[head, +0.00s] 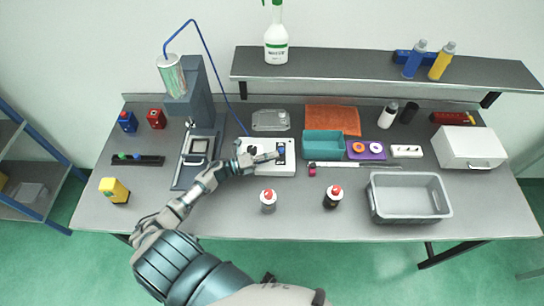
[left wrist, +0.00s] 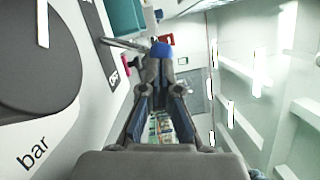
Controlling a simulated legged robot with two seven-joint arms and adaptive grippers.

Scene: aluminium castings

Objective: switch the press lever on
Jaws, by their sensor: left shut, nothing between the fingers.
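A white control box (head: 287,171) stands on the table near its middle, with a round dark gauge and a dark switch plate (head: 281,148) on top. My left gripper (head: 274,156) is shut and empty, reaching across the box top with its tips at the switch plate. In the left wrist view the gauge marked "bar" (left wrist: 40,55) fills the left side, and an "OFF" label (left wrist: 113,78) shows beside it. My right gripper is out of view.
A blue-grey press (head: 197,105) stands left of the box. A teal bin (head: 323,144) and a thin rod are to the right. Two small bottles (head: 268,201) (head: 333,196) stand in front, with a grey crate (head: 409,197) farther right. A shelf (head: 360,65) runs behind.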

